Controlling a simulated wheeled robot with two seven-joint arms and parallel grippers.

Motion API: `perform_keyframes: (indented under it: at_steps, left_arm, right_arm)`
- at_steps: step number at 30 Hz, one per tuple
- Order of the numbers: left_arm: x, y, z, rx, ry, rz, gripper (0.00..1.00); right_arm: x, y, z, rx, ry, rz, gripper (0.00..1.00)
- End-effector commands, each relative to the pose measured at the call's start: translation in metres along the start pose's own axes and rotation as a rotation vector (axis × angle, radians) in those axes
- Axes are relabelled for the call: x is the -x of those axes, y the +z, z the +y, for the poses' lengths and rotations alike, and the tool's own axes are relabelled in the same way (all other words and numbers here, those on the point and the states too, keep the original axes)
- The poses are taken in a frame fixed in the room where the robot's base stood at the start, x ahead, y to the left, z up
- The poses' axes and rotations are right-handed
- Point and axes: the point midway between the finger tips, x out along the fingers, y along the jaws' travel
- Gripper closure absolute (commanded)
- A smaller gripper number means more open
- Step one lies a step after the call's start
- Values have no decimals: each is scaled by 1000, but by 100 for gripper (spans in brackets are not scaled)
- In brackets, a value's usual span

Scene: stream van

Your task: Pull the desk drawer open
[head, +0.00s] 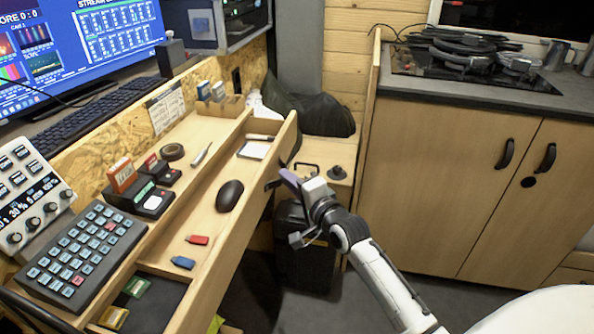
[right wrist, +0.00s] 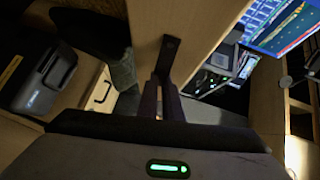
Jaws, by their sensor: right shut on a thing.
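The desk drawer (head: 235,247) stands open along the front of the desk, with its inside showing from above. It holds a white notepad (head: 254,150), a black mouse (head: 230,195), a red stick (head: 197,240) and a blue stick (head: 183,262). A dark handle (head: 271,185) is on its front face; the handle also shows in the right wrist view (right wrist: 170,47). My right gripper (head: 288,178) is at the handle and shut on it; in the right wrist view its fingers (right wrist: 160,95) meet the handle's lower end. My left gripper is not in view.
A button keypad (head: 82,252), a card reader (head: 153,200) and a tape roll (head: 173,152) lie on the desk. A wooden cabinet (head: 445,185) stands at the right. A dark case (head: 303,245) stands on the floor beyond my right gripper.

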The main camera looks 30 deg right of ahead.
Motion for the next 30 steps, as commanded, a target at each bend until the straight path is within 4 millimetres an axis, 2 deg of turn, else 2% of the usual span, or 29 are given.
perform_keyframes:
  at_steps: [7, 9, 11, 20, 25, 30]
  left_arm:
    - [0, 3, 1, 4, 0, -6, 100]
    - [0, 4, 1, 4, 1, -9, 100]
    - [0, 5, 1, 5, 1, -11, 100]
    - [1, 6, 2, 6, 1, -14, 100]
    - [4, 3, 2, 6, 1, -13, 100]
    - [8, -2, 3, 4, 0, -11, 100]
  right_arm:
    - [0, -1, 1, 0, 0, 1, 100]
    - [1, -1, 1, -1, 1, 2, 84]
    - [1, -2, 1, -1, 0, 3, 75]
    - [2, -2, 0, -1, 0, 4, 75]
    - [21, -2, 0, -2, 2, 3, 75]
    - [55, -2, 0, -1, 3, 4, 75]
